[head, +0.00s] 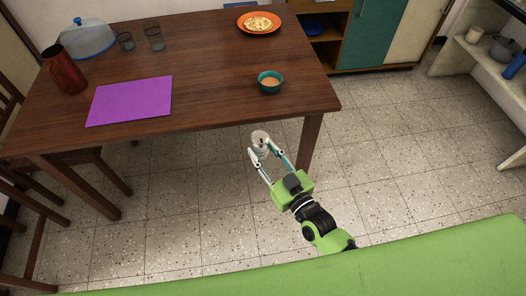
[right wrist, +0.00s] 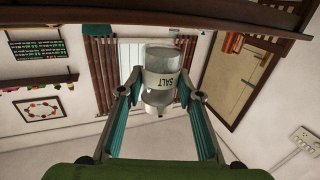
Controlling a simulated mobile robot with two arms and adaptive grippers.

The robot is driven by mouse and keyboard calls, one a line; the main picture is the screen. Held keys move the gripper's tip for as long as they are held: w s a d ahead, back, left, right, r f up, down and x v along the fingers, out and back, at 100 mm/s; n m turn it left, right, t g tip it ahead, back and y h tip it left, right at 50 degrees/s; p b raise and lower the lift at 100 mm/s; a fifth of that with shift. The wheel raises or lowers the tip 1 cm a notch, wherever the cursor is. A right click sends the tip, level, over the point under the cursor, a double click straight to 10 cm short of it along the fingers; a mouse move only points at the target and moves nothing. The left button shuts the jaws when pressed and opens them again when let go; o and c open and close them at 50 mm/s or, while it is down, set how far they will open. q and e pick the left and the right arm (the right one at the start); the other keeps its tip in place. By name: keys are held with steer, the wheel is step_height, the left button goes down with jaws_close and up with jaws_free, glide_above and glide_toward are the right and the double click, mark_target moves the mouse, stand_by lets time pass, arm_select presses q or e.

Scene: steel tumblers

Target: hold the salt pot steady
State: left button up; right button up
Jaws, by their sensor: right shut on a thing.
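The salt pot (head: 260,137) is a small clear and grey pot in the head view, held in the air just off the table's front edge. The floor lies beneath the pot. My left gripper is not in view.
The brown table (head: 205,70) bears a teal bowl (head: 270,88) near its right front, a purple mat (head: 130,101), a red-brown pitcher (head: 64,70), two glasses, a covered blue dish (head: 87,38) and an orange plate (head: 243,28). Tiled floor (head: 400,150) to the right is clear.

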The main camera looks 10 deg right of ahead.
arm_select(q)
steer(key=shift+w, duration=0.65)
arm_select(e)
steer(key=shift+w, duration=0.1)
steer(key=shift+w, duration=0.1)
